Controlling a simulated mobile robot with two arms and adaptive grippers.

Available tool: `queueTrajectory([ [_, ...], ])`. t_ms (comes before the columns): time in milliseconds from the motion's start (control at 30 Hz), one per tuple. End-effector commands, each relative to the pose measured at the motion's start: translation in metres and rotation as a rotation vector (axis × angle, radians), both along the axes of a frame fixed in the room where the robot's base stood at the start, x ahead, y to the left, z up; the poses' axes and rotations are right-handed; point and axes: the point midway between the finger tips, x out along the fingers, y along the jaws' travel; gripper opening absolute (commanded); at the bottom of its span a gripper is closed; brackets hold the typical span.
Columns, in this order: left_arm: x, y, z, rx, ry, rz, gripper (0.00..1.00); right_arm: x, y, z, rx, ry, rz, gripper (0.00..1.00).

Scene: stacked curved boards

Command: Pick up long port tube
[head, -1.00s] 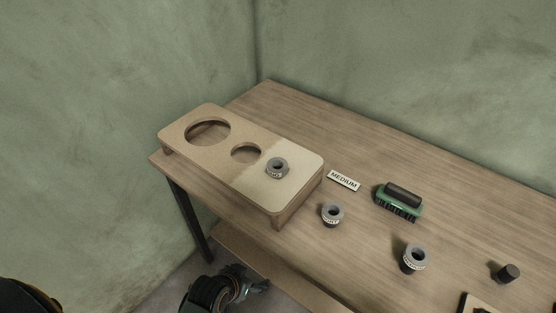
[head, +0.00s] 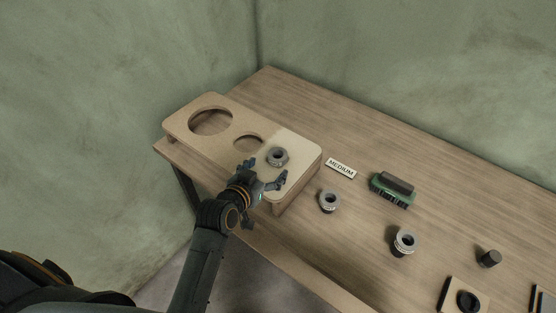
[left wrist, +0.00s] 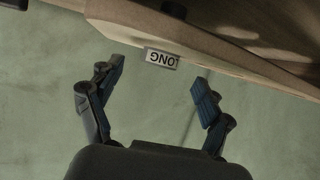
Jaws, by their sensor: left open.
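A short grey ring-shaped tube (head: 278,156) stands on the pale end of the raised wooden board. I cannot read its marking now. Two similar grey tubes stand on the table, one near the board (head: 329,200) and one farther right (head: 403,243). My left gripper (head: 263,173) is open and empty at the board's front edge, just in front of the tube on the board. My right gripper is not in view.
The raised board (head: 185,135) has two round holes. A MEDIUM sign (head: 341,168), a green-based object (head: 392,190), a dark cylinder (head: 489,258) and a plate with a black ring (head: 462,298) are on the table. The table's back stretch is clear.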

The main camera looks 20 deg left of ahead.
Motion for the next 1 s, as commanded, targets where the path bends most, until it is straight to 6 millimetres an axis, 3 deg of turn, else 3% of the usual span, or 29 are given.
queueTrajectory([
  [167,0.009,-0.001,-0.001,0.000,0.000,0.000,0.79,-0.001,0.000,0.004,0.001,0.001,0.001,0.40],
  [500,0.048,-0.006,-0.011,-0.001,0.001,-0.001,0.79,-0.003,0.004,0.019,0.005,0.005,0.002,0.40],
  [867,0.055,-0.006,-0.015,0.001,0.000,0.000,0.79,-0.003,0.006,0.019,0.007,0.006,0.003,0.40],
  [1000,0.055,-0.006,-0.015,0.001,0.000,0.000,0.53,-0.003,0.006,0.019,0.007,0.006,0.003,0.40],
])
